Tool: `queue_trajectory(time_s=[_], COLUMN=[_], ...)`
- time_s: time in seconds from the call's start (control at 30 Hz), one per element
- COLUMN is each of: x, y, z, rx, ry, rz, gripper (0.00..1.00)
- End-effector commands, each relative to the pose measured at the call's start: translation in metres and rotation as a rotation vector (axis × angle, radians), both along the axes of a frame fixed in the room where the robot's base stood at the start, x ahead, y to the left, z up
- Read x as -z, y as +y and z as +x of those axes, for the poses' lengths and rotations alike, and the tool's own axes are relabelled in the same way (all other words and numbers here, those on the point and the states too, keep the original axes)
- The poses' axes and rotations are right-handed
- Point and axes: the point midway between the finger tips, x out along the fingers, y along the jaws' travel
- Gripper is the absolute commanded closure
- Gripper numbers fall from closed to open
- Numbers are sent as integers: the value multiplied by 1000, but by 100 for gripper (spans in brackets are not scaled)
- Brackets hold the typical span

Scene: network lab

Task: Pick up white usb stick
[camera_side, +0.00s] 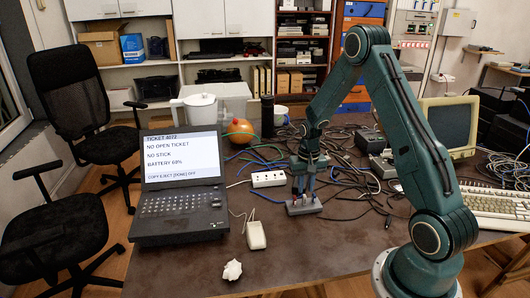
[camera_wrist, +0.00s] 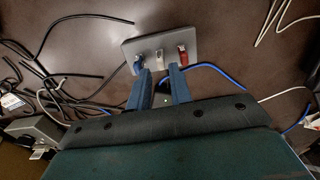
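A grey holder (camera_wrist: 172,34) carries a blue stick (camera_wrist: 138,63), a white USB stick (camera_wrist: 159,57) and a red stick (camera_wrist: 182,51), standing in a row with the white one in the middle. My gripper (camera_wrist: 159,70) is open and empty. In the wrist view its two blue fingers reach toward the holder, with the white stick between and just beyond their tips. In the side view my gripper (camera_side: 304,187) points down just over the holder (camera_side: 304,209), and its fingers partly hide the sticks. I cannot tell how far the tips are above the holder.
A laptop (camera_side: 182,190) stands open at left; its screen reads "NO STICK". A white power strip (camera_side: 268,179) and tangled cables (camera_side: 365,195) lie around the holder. The table front is mostly clear.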

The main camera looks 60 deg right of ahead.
Motion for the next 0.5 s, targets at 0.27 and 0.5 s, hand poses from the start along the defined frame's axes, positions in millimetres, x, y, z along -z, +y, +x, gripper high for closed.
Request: queue_trajectory(time_s=[0.27, 0.5], x=[16, 42], y=[0, 0], z=[0, 1], rx=[0, -1], ry=[3, 4], rz=[1, 2], gripper=[79, 79])
